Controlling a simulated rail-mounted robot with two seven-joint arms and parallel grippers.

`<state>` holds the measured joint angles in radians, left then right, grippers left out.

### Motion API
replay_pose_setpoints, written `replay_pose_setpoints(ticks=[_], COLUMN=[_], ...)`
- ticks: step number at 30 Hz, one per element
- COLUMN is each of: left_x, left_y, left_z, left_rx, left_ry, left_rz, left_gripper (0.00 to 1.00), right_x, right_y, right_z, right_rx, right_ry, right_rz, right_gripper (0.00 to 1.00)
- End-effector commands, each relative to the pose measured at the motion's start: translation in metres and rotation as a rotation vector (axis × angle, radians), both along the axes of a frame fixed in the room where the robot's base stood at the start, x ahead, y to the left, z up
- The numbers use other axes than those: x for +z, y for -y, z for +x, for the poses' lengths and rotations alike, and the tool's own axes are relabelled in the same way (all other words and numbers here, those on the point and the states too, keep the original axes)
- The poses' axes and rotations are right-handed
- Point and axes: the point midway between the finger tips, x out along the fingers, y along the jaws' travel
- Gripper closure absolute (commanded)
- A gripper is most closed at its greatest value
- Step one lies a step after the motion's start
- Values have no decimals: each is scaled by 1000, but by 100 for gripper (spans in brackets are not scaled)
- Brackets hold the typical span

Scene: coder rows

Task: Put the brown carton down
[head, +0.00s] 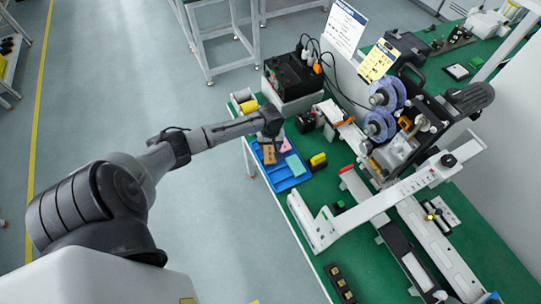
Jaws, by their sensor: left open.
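The brown carton (269,155) is a small brown block at the blue tray (287,183) on the near left edge of the green bench. My left gripper (271,139) reaches in over the far end of the tray, right by the top of the carton. It is open. Its fingers are small and dark here, so I cannot tell whether they still touch the carton. A pale green piece (296,166) lies in the tray to the right of the carton. My right gripper is out of view.
A yellow-and-black item (318,161) stands right of the tray. A yellow roll (249,106) and a black box (292,75) are behind the gripper. A coder machine with blue reels (379,125) and a white rail (400,190) fill the bench to the right.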

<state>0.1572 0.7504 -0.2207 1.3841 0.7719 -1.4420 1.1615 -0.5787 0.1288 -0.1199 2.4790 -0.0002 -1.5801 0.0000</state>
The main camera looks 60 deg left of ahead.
Motion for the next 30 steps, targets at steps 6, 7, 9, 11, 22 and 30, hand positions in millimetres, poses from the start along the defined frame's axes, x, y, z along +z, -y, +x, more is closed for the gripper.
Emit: replay_pose_setpoints(ticks=[6,7,9,11,22,30], left_x=[-11,-13,-20,-28,-61,-61], left_y=[0,0,0,-1,-2,-2], left_z=[0,0,0,-1,-1,-1], left_rx=[-1,-1,0,1,0,-1], left_ry=[0,0,-1,-1,0,1], left_rz=[0,0,0,0,1,2], left_gripper=[40,40,40,40,40,43], right_x=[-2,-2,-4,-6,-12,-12], right_y=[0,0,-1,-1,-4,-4], right_z=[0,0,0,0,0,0], right_rx=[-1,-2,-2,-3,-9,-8], right_ry=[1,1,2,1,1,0], right_rz=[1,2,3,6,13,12], right_gripper=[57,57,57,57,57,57])
